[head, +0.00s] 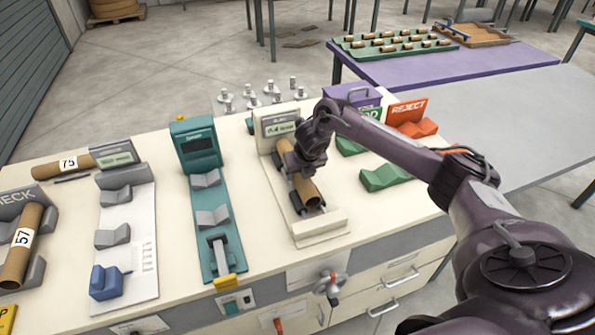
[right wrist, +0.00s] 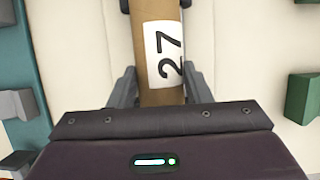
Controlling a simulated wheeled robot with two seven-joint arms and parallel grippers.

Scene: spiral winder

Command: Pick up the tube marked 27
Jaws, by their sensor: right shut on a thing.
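The tube marked 27 (right wrist: 150,60) is a brown cardboard tube with a white label, plain to read in the right wrist view. In the head view the tube (head: 308,191) lies at the white and grey device (head: 322,228) with a small display, partly hidden by my right gripper (head: 303,168). My right gripper's fingers (right wrist: 160,88) stand on both sides of the tube and are shut on it. I cannot tell whether the tube is touching its rests. My left gripper is not in view.
A tube marked 57 (head: 22,240) and a tube marked 75 (head: 62,167) lie on the left. A teal device (head: 208,190) stands left of my right gripper. Green rests (head: 388,177) and a red REJECT holder (head: 408,115) stand to the right. Behind is a purple table (head: 440,80).

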